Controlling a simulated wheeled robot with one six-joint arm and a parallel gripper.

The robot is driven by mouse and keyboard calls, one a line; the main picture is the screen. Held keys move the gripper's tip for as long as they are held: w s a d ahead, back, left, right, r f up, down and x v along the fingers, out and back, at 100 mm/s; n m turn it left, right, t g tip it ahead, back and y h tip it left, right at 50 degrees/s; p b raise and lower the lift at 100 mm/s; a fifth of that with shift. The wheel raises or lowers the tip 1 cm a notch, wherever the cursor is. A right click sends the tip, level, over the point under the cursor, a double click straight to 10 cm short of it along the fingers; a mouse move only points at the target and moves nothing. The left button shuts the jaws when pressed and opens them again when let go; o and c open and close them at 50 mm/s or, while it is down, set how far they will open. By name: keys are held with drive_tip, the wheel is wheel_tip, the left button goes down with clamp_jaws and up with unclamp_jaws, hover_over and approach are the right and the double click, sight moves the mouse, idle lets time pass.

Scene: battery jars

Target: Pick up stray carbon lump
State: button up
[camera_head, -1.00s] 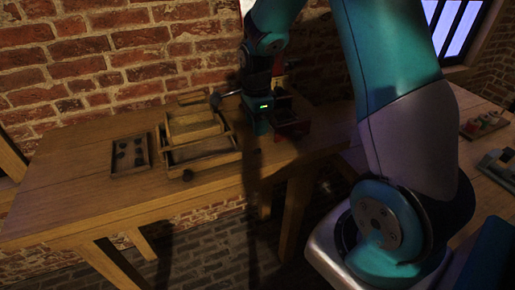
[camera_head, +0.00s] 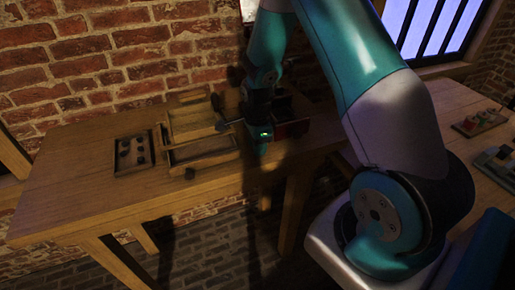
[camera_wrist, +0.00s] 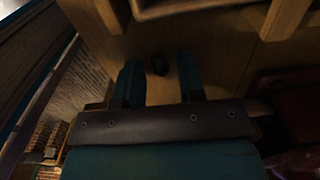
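A small dark lump (camera_head: 190,173) lies on the wooden table in front of the wooden trays. The wrist view shows a dark lump (camera_wrist: 159,64) on the table, framed between my two finger ends. It looks untouched, with a gap to each finger. My gripper (camera_wrist: 159,75) is open and empty. In the head view my gripper (camera_head: 262,148) is low over the table's front part, to the right of the lump. Its fingers are dark and hard to make out there.
Shallow wooden trays (camera_head: 205,160) stand just behind the lump. A flat tray with several dark round pieces (camera_head: 121,168) lies to the left. A dark red box (camera_head: 298,128) is close to the right of my gripper. The table's left front (camera_head: 70,215) is clear.

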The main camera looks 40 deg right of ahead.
clamp_jaws()
drive_tip(key=shift+r, duration=0.15)
